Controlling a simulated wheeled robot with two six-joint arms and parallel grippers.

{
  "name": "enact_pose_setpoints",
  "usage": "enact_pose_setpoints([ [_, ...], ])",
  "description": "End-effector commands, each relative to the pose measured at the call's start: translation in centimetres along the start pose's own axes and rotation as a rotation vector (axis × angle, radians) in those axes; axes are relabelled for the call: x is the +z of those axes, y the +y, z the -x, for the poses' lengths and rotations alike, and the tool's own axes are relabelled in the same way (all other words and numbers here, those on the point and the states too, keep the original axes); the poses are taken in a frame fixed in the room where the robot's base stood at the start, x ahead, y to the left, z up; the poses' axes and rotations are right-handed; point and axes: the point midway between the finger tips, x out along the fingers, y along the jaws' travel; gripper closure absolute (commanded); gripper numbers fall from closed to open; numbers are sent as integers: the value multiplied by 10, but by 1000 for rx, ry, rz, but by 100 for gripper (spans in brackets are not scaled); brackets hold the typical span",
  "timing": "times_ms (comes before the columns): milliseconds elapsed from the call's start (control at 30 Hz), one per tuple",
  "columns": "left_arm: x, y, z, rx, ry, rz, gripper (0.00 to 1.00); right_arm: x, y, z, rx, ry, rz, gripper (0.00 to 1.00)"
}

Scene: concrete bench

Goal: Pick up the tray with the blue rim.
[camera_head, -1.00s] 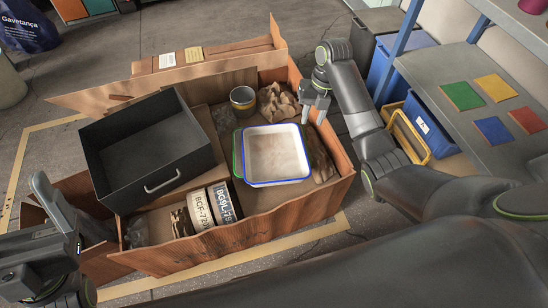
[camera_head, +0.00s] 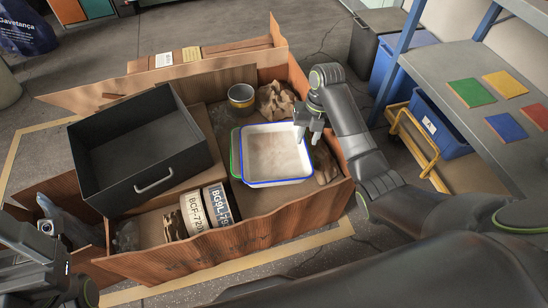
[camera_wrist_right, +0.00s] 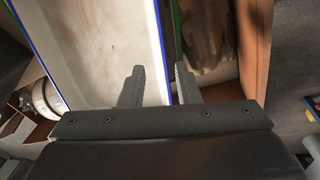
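The white tray with the blue rim (camera_head: 262,183) lies in the large cardboard box. A green-rimmed tray (camera_head: 235,155) sits under it, its edge showing at the left. My right gripper (camera_head: 307,138) is at the blue-rimmed tray's far right corner. In the right wrist view my right gripper (camera_wrist_right: 157,82) is open, with the tray's blue-rimmed wall (camera_wrist_right: 160,42) running between its fingers: one finger on the tray's inner side, one outside. Contact cannot be told. My left gripper (camera_head: 48,215) is at the lower left, away from the tray; its opening is unclear.
The box's right wall stands close beside my right gripper. A shelf with coloured squares (camera_head: 471,92) is at right.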

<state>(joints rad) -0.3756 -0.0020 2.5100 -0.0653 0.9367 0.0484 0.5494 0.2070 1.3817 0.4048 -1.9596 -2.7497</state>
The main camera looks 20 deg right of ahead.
Motion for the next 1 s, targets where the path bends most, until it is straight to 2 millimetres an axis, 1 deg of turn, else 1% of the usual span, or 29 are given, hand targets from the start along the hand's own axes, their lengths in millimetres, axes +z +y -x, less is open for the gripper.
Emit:
enact_pose_setpoints([
  [33, 1, 0, 9, -8, 7, -2, 1, -1, -1, -12, 1, 1, 0, 70],
  [200, 2, 2, 20, -28, 25, -19, 1, -2, -1, -35, 1, 1, 0, 70],
  [300, 2, 3, 20, -34, 30, -26, 1, -2, -1, -39, 0, -1, 0, 70],
  [500, 2, 3, 18, -34, 31, -27, 1, -2, -1, -38, -1, -1, 0, 70],
  [733, 2, 3, 18, -34, 31, -27, 1, -2, -1, -38, 0, -1, 0, 100],
  [1000, 2, 3, 18, -34, 31, -27, 1, -2, -1, -38, -1, 0, 0, 100],
])
